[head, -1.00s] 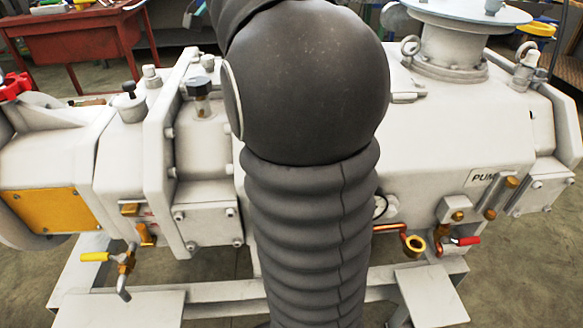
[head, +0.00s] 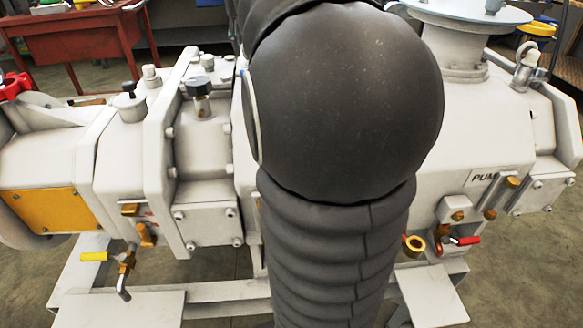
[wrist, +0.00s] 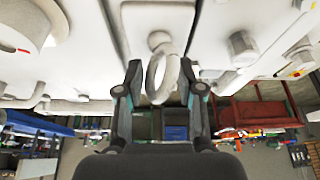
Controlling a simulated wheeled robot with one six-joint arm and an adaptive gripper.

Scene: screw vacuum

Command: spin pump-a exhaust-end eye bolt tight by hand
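An off-white eye bolt (wrist: 151,76) stands out from the white pump body in the wrist view, its ring toward me and its round base against the casing. My gripper (wrist: 160,76) is open, one finger on each side of the ring. A narrow gap seems to show on both sides, so the fingers do not appear to grip it. The thread and seating are hidden. In the head view my dark arm covers the middle of the pump (head: 478,130), and my gripper is hidden behind it.
A bolt head (wrist: 242,45) protrudes from the casing right of the eye bolt. In the head view a flange (head: 470,12) stands on the pump, with a ringed fitting (head: 525,62) to its right. A red workbench (head: 75,45) is at the back left.

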